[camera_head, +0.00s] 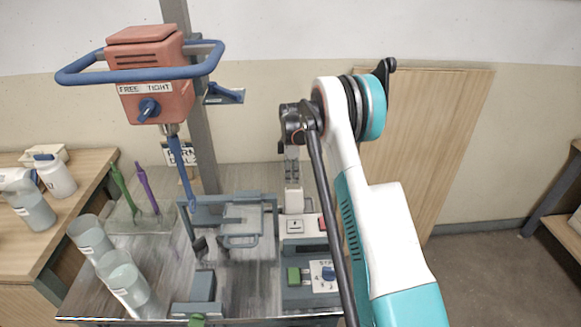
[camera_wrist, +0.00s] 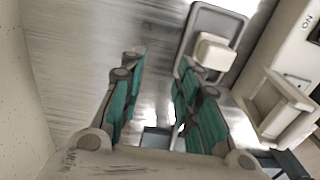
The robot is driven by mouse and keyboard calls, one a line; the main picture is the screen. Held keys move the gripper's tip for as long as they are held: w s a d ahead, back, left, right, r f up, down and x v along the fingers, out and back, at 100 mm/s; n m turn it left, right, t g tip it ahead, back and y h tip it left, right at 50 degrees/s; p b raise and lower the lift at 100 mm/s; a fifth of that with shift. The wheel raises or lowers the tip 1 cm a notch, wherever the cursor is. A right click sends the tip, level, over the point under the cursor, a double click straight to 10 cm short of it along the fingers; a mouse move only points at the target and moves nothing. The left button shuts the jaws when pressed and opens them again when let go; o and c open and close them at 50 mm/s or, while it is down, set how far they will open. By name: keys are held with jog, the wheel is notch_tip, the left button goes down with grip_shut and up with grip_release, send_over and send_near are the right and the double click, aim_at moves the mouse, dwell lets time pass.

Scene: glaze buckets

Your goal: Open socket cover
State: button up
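My gripper (camera_wrist: 160,78) is open and empty in the wrist view, its teal-padded fingers apart over a grey metal surface. A grey rounded frame or lid with a pale block (camera_wrist: 214,52) on it lies up and right of the right finger, not between the fingers; it looks like the socket cover, but I cannot be sure. A pale box with a square recessed piece (camera_wrist: 277,108) stands at the right. In the head view my gripper (camera_head: 292,150) hangs above the back of the pale control box (camera_head: 300,226); my arm hides part of this area, and the cover cannot be made out clearly there.
A red mixer (camera_head: 152,78) with a blue handle stands on a post at left. A grey clamp frame (camera_head: 238,220) is left of the control box, and a blue knob (camera_head: 328,273) is in front. A wooden board (camera_head: 430,140) leans on the wall.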

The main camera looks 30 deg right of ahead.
jog(key=shift+w+d+f+b, duration=0.2)
jog(key=shift+w+d, duration=0.25)
jog(key=shift+w, duration=0.55)
jog(key=shift+w+d+f+b, duration=0.1)
jog(key=shift+w+d+f, duration=0.3)
jog(key=shift+w, duration=0.65)
jog(key=shift+w+d+f+b, duration=0.15)
jog(key=shift+w+d, duration=0.3)
jog(key=shift+w, duration=0.55)
notch_tip(320, 180, up, 12)
jog(key=shift+w+f, duration=0.1)
